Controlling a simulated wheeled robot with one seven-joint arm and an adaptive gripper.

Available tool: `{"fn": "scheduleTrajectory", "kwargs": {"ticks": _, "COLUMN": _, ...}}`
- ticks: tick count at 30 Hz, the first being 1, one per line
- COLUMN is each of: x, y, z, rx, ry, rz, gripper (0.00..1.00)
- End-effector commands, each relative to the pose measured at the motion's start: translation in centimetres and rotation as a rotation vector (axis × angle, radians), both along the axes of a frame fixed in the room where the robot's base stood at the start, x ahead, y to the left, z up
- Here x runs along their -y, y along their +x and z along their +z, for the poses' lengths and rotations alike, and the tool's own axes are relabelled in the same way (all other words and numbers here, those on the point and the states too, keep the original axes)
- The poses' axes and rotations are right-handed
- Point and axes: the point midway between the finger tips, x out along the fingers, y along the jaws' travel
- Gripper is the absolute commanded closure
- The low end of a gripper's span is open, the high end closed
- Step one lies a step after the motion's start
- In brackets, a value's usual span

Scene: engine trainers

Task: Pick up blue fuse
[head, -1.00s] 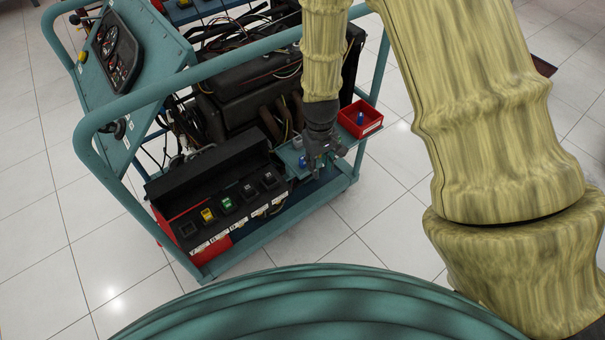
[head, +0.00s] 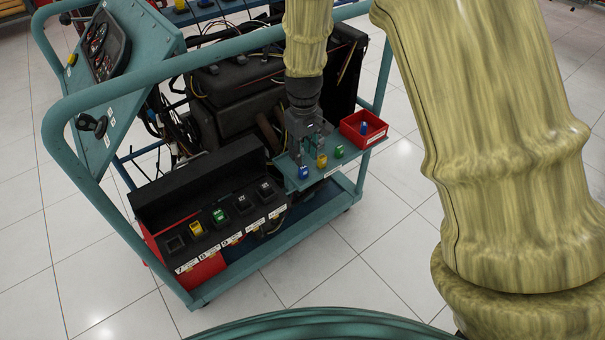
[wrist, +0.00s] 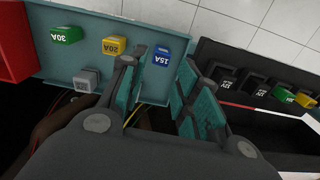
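A blue fuse (head: 303,172) marked 15A sits at the left end of the teal shelf (head: 325,167) in the head view. In the wrist view the blue fuse (wrist: 161,56) shows just past the left finger, towards the gap between the fingers. My gripper (head: 300,150) points down over the back left part of the shelf. In the wrist view its fingers (wrist: 162,84) are apart with nothing between them. A second blue fuse (head: 364,128) stands in the red bin (head: 351,134).
A yellow fuse (head: 321,160), a green fuse (head: 339,151) and a grey fuse (wrist: 87,79) share the shelf. A black fuse box (head: 205,200) stands to the left. The engine and cart frame (head: 200,62) are close behind and around.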

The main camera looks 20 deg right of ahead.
Motion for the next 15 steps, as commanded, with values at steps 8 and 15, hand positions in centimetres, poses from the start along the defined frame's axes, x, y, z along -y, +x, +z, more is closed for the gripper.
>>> {"fn": "scheduleTrajectory", "kwargs": {"ticks": 8, "x": 0.0, "y": 0.0, "z": -2.3, "rx": 0.0, "ry": -0.001, "rz": -0.001, "gripper": 0.68}}
{"fn": "scheduleTrajectory", "kwargs": {"ticks": 15, "x": 0.0, "y": -0.3, "z": -5.1, "rx": -0.002, "ry": -0.002, "rz": -0.001, "gripper": 0.68}}
